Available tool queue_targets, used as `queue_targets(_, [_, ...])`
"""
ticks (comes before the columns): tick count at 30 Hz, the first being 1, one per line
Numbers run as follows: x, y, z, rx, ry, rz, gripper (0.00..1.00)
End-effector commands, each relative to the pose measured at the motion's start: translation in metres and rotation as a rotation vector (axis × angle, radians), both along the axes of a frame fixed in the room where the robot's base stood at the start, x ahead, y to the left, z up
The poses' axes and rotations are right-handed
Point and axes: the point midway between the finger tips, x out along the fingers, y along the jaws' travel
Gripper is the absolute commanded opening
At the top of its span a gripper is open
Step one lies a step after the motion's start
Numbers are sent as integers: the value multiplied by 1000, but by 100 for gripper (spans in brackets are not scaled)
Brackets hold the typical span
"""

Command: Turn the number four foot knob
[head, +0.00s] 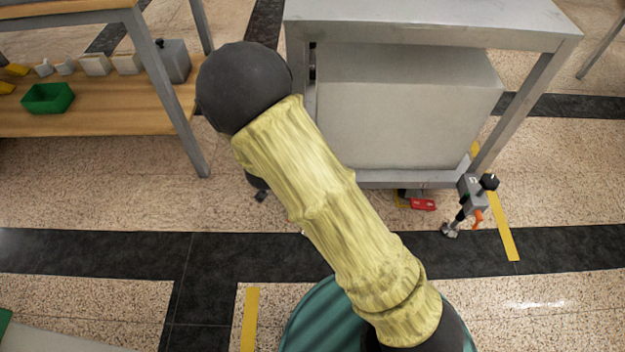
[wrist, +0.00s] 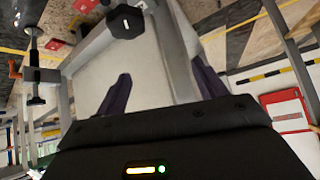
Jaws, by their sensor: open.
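My gripper (wrist: 160,68) is open, with two dark purple fingers spread apart and nothing between them. A black hexagonal knob (wrist: 125,22) shows beyond the fingers, near the top of the wrist view, apart from them. Another foot unit (head: 471,192) stands by the bench's right leg in the head view, with a black knob (head: 489,181) and an orange lever (head: 479,217). A similar unit with an orange lever (wrist: 14,70) is at the left of the wrist view. I cannot read a number four on any knob. In the head view my arm hides most of my gripper.
A metal bench (head: 430,25) with a large grey box (head: 405,110) stands ahead. A red part (head: 424,204) lies low beneath it. A wooden shelf (head: 90,115) with a green bin (head: 47,98) is at the left. Open floor lies in front, with yellow strips.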

Motion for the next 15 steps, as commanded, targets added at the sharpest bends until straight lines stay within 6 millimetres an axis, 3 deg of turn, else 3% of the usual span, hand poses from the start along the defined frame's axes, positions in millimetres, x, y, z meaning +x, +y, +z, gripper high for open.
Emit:
queue_targets(1, [-4,11,-24,-47,-42,-17,71])
queue_targets(6, [-23,32,-65,-201,-226,-106,71])
queue_targets(10, [-50,43,-89,-322,-389,-162,71])
queue_targets(15, [-89,51,-105,-439,-580,-223,71])
